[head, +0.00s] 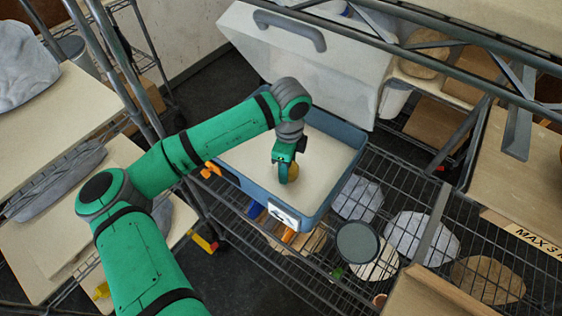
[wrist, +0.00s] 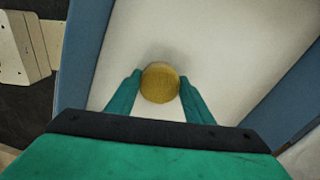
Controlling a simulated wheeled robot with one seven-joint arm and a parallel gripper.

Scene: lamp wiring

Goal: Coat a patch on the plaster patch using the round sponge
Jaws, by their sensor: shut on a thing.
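My gripper (wrist: 160,84) is shut on the round sponge (wrist: 160,85), a yellow-brown disc held between its two green fingertips in the wrist view. In the head view my gripper (head: 288,178) points down inside a blue-rimmed tray, and a sliver of the sponge (head: 294,173) shows beside the fingers. Below it is a pale, flat plaster-like surface (head: 325,160), which I take for the plaster patch; it also fills the middle of the wrist view (wrist: 215,40). No separate coated mark is visible on it. Whether the sponge touches the surface cannot be told.
The blue tray wall (head: 345,188) surrounds the pale surface. A large white panel with a grey handle (head: 290,32) stands behind it. A wire shelf (head: 330,270) with several pale slabs and a round grey-topped container (head: 357,243) lies in front and to the right. Metal rack posts stand left.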

